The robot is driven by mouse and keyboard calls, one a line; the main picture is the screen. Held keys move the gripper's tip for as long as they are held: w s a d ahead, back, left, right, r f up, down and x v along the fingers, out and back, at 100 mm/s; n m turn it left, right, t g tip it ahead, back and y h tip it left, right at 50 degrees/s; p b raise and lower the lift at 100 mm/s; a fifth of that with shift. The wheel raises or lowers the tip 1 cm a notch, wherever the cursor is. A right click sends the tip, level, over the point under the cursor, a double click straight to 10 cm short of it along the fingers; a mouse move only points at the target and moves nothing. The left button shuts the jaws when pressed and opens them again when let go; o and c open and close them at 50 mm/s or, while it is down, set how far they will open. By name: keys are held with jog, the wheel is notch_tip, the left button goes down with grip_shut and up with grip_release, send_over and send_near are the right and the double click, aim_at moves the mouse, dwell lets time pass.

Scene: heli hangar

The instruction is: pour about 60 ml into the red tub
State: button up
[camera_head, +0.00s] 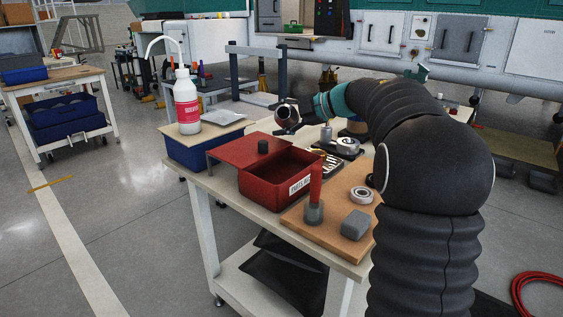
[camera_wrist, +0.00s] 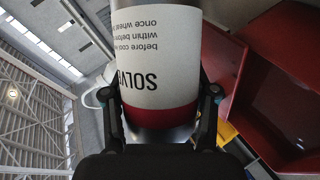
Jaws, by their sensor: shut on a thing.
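The red tub (camera_head: 273,190) stands on the workbench. Its visible inside is plain red, and no liquid can be made out. It also shows at the right of the wrist view (camera_wrist: 242,88). My gripper (camera_head: 296,118) is shut on a metal can with a white and red label reading "SOLV" (camera_wrist: 158,60); in the wrist view my fingers (camera_wrist: 160,103) clasp both sides. The can (camera_head: 287,115) is in the air behind the tub, tipped well over with one round end towards the head camera. Its mouth and contents cannot be made out; no stream shows.
A white squeeze bottle (camera_head: 186,103) stands on a blue bin (camera_head: 190,154). A board (camera_head: 299,217) at the front right carries a red-topped rod (camera_head: 315,187), bearing ring (camera_head: 362,194) and grey block (camera_head: 355,224).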

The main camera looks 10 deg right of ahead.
aim_at(281, 106)
jog(key=shift+s+a+r+m+g, duration=0.1)
jog(key=shift+s+r+m+g, duration=0.15)
jog(key=shift+r+m+g, duration=0.2)
jog(key=shift+s+a+r+m+g, duration=0.15)
jog(key=shift+r+m+g, duration=0.15)
jog(key=shift+r, duration=0.15)
jog(key=shift+s+r+m+g, duration=0.15)
jog(key=shift+r+m, duration=0.1)
jog(key=shift+r, duration=0.15)
jog(key=shift+s+r+m+g+y, duration=0.2)
jog(key=shift+m+g+y, duration=0.1)
jog(key=shift+m, duration=0.2)
jog(key=shift+w+d+r+m+g+y, duration=0.2)
jog(key=shift+w+m+g+y, duration=0.35)
jog(key=shift+m+g, duration=0.45)
jog(key=shift+w+d+m+g+y, duration=0.1)
jog(key=shift+w+m+g+y, duration=0.15)
jog(key=shift+m+g, duration=0.3)
jog(key=shift+w+d+m+g+y, duration=0.1)
jog(key=shift+m+g+y, duration=0.2)
jog(key=shift+m, duration=0.35)
